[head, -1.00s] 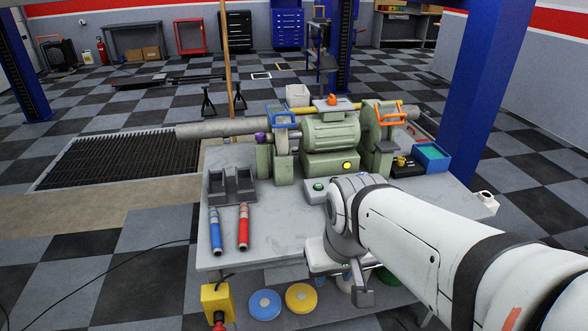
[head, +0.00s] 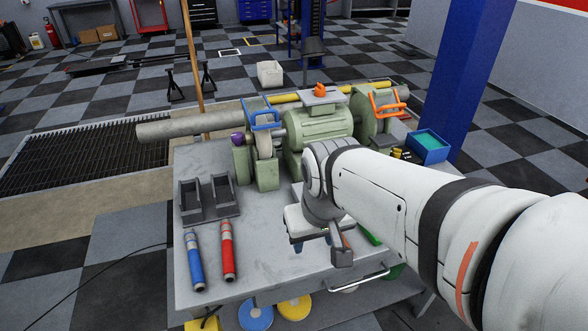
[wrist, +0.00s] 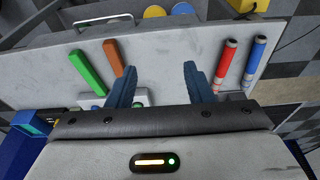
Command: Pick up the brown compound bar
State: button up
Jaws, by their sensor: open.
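The brown compound bar (wrist: 120,58) lies flat on the grey bench top in the wrist view. It is beside a longer green bar (wrist: 88,72), to its right. In the head view my arm hides most of both bars. The brown bar lies outside this gap, beyond the left finger in the wrist view. In the head view my gripper (head: 312,244) is above the bench, near its front half.
A green bench grinder (head: 318,132) stands along the back of the bench. A dark two-slot holder (head: 222,208), a blue cylinder (head: 195,262) and a red cylinder (head: 228,250) are at the left. A blue bin (head: 428,148) is at the back right. Middle-front bench is bare.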

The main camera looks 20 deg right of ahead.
jog(key=shift+o, duration=0.4)
jog(key=w+d+f+g+p, duration=0.1)
jog(key=w+d+f, duration=0.2)
jog(key=w+d, duration=0.2)
jog(key=shift+w+p, duration=0.3)
jog(key=shift+w, duration=0.85)
jog(key=shift+n+g, duration=0.3)
jog(key=shift+g, duration=0.5)
jog(key=w+d+f, duration=0.2)
jog(key=f, duration=0.1)
jog(key=w+d+f+p, duration=0.1)
jog(key=d+f, duration=0.1)
jog(key=d, duration=0.1)
jog(key=w+d+f, duration=0.2)
jog(key=f, duration=0.1)
jog(key=shift+w+d+f, duration=0.3)
jog(key=shift+w+d, duration=0.05)
notch_tip(320, 180, down, 8)
jog(key=shift+a+r+p, duration=0.1)
jog(key=shift+p, duration=0.4)
jog(key=shift+c, duration=0.5)
jog(key=c, duration=1)
